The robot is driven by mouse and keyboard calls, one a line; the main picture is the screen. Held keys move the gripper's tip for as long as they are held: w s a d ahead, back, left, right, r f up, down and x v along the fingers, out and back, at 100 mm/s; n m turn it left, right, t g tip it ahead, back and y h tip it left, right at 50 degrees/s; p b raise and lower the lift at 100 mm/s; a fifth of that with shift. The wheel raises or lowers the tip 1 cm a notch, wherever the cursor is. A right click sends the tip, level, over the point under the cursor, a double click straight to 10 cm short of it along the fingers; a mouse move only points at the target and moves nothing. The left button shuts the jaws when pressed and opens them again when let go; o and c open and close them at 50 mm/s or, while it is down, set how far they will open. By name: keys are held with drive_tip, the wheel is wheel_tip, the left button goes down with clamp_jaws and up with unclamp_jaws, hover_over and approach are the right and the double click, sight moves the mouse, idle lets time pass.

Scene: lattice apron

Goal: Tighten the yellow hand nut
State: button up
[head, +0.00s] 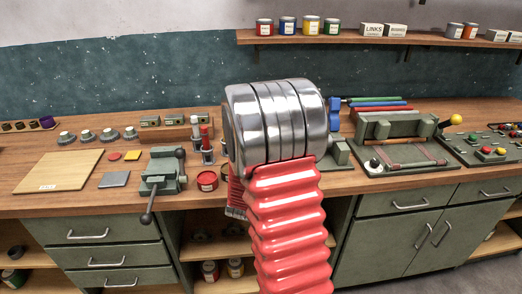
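I cannot make out a yellow hand nut in the head view; my arm covers part of the bench. Several grey round knob-like parts (108,134) stand in a row on the left of the bench, and none looks yellow. A yellow ball (453,119) tops a lever on the green press-like device (392,127) at the right. My arm, with red bellows and a silver banded joint, rises in the middle of the view. My gripper's fingers do not show, so I cannot see whether they are open or hold anything.
A green vise (162,173) with a hanging handle stands at the front edge, left of my arm. A wooden board (55,172) lies at left. A control panel (488,148) is at right. A shelf (350,39) holds cans and boxes.

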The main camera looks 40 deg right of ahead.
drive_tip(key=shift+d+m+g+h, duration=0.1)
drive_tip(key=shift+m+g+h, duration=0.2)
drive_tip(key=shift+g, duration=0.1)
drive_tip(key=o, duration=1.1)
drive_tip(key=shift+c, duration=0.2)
